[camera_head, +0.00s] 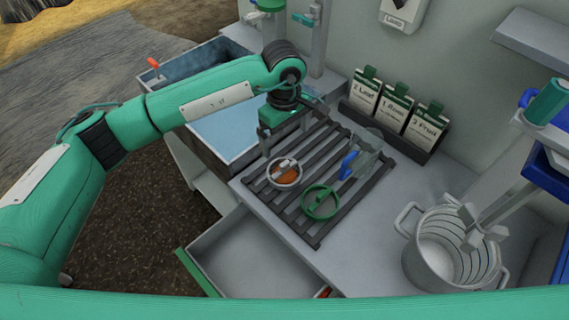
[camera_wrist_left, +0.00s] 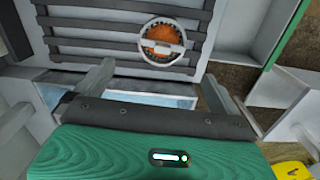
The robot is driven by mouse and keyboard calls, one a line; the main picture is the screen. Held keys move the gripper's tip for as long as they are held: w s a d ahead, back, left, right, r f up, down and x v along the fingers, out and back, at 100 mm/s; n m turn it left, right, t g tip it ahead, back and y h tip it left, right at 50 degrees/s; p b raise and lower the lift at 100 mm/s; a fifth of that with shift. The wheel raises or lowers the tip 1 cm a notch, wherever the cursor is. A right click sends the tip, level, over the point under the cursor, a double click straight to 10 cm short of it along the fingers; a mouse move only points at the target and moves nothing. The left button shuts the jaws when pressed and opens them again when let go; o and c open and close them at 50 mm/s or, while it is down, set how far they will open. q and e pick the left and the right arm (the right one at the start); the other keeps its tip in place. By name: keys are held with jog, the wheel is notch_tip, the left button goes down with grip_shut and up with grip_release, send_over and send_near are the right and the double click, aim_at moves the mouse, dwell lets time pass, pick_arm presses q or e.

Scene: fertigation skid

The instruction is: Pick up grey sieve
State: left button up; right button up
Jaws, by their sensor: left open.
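The grey sieve (camera_head: 285,173) is a round grey ring with a bar across it and an orange middle. It lies on the dark slatted rack (camera_head: 309,241) on the bench. It also shows in the left wrist view (camera_wrist_left: 163,41), at the top centre beyond the fingertips. My left gripper (camera_head: 292,126) is open and empty. It hangs above the rack's far left end, behind the sieve and apart from it. The left wrist view shows its two fingers (camera_wrist_left: 158,82) spread apart, with nothing between them.
A green ring-shaped sieve (camera_head: 321,202) and a blue-handled clear item (camera_head: 349,165) lie near the grey sieve. A blue basin (camera_head: 222,132) is left of the rack. An open drawer (camera_head: 238,246) juts out in front. A metal pot (camera_head: 434,262) stands right.

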aim_at(285, 163)
pick_arm(q)
notch_tip(285, 163, down, 8)
jog(key=shift+a+f+p, duration=0.1)
jog(key=shift+a+p, duration=0.05)
jog(key=shift+p, duration=0.95)
jog(key=shift+s+f+p, duration=0.1)
jog(key=shift+f+p, duration=0.3)
jog(key=shift+f, duration=0.05)
notch_tip(285, 163, down, 3)
jog(key=shift+s+f+p, duration=0.1)
jog(key=shift+f+p, duration=0.05)
jog(key=shift+p, duration=0.65)
jog(key=shift+f, duration=0.55)
jog(key=c, duration=0.7)
jog(key=shift+r, duration=0.1)
